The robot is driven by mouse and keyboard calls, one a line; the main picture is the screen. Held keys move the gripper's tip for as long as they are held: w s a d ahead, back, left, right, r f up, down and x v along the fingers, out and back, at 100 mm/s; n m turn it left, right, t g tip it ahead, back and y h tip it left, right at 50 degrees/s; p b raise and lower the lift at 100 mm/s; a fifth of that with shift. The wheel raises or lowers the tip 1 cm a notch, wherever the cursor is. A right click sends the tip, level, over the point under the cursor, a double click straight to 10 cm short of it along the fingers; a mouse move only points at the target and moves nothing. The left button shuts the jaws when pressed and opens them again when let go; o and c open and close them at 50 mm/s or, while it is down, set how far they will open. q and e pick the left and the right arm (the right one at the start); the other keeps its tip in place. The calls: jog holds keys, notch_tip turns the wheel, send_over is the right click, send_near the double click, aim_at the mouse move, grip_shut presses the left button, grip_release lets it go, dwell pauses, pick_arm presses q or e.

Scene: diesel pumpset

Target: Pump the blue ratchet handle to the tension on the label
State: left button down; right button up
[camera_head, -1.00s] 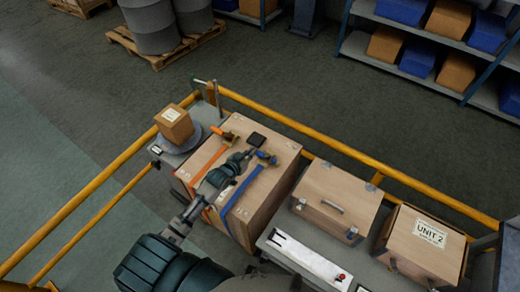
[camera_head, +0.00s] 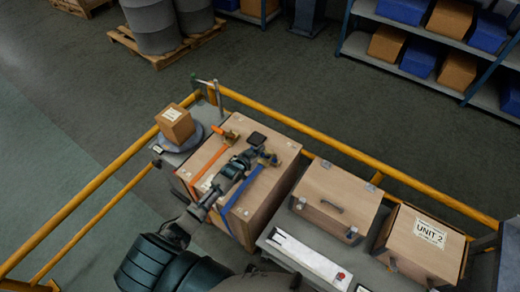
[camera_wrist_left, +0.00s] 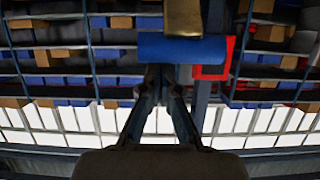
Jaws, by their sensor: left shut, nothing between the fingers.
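A large wooden crate (camera_head: 208,155) carries an orange strap (camera_head: 212,160) and a blue strap (camera_head: 243,190). The blue ratchet handle (camera_wrist_left: 180,48) shows in the left wrist view as a blue bar with a brass part (camera_wrist_left: 184,17) above it. My left gripper (camera_head: 258,152) is at the blue ratchet in the head view, hiding most of the handle. In the left wrist view my fingers (camera_wrist_left: 166,72) are shut and empty, with their tips at the bar's lower edge. I cannot tell whether they touch it. My right gripper is not in view.
An orange ratchet (camera_head: 230,135) and a small black device (camera_head: 256,139) sit on the crate top. A small carton (camera_head: 176,124) stands on a round plate at left. Wooden cases (camera_head: 335,200) stand to the right. Yellow rails (camera_head: 330,142) border the area.

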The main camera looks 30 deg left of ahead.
pick_arm(q)
jog(key=shift+a, duration=0.3)
jog(key=shift+a+f, duration=0.25)
jog(key=shift+a, duration=0.25)
jog(key=shift+a+f, duration=0.2)
jog(key=shift+a, duration=0.3)
jog(key=shift+s+a+f+t+b, duration=0.1)
jog(key=shift+s+f+t+b, duration=0.35)
jog(key=shift+b, duration=0.45)
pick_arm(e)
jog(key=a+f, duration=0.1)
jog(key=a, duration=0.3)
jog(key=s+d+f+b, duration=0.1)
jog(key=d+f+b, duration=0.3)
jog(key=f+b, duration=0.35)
pick_arm(q)
jog(key=s+f+t, duration=0.3)
jog(key=s+f, duration=0.2)
jog(key=shift+s+d+t+h+b, duration=0.2)
jog(key=shift+d+t+h+b, duration=0.15)
jog(key=shift+d+b, duration=0.1)
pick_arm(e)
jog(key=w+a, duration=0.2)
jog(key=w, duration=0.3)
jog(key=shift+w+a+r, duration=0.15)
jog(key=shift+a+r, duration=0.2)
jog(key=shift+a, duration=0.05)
pick_arm(q)
jog(key=shift+a, duration=0.1)
